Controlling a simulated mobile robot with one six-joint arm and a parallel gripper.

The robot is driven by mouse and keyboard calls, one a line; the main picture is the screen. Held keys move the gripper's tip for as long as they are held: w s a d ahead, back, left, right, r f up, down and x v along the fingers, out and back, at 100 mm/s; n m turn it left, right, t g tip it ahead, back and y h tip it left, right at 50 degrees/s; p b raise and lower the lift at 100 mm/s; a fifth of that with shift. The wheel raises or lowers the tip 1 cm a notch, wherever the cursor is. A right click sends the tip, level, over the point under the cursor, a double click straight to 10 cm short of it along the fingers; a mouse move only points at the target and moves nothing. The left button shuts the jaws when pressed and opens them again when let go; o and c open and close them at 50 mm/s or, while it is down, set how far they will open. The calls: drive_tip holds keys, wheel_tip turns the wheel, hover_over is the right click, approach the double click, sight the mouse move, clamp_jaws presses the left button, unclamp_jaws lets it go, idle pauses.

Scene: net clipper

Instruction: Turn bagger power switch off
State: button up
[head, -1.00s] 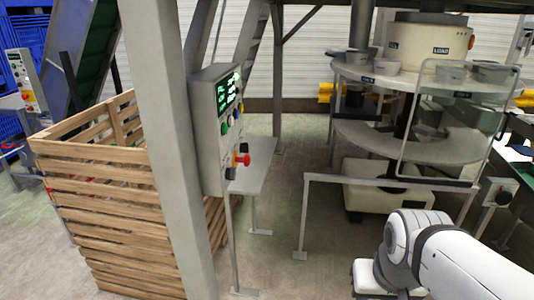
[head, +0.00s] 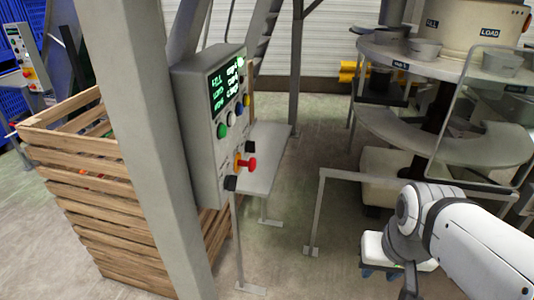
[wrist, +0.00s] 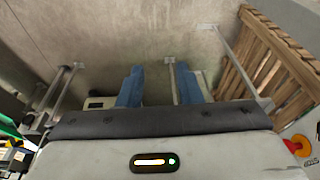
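A grey control box (head: 205,125) stands beside the post at the picture's middle left, its face turned right. It carries a lit green-text display (head: 226,83), a green button (head: 222,130), a blue button, a yellow button, and a red knob (head: 250,164) on yellow. Black knobs sit above the red one (head: 250,147) and at the lower corner (head: 231,183); I cannot read which is the power switch. My gripper (wrist: 160,82) has two blue fingers apart with nothing between them. In the head view its blue tips are low at right, apart from the box. The red knob also shows in the wrist view (wrist: 300,145).
A thick grey post (head: 160,150) stands left of the box, before a slatted wooden crate (head: 125,225). A low metal rail (head: 350,174) and a round bagging machine (head: 420,140) stand at right. Bare floor (head: 300,275) lies between box and arm.

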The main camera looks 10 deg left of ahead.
drive_tip(key=w+a+f+m+g+y+p, duration=0.1)
drive_tip(key=w+a+m+g+y+p, duration=0.1)
drive_tip(key=a+m+g+y, duration=0.45)
drive_tip(key=m+t+y+p, duration=0.45)
drive_tip(key=m+y, duration=0.65)
drive_tip(key=m, duration=1)
approach(231, 183)
drive_tip(key=a, duration=0.7)
drive_tip(key=shift+w+f+t+p, duration=0.25)
drive_tip(key=shift+f+t+p, duration=0.05)
drive_tip(key=shift+f+p, duration=0.05)
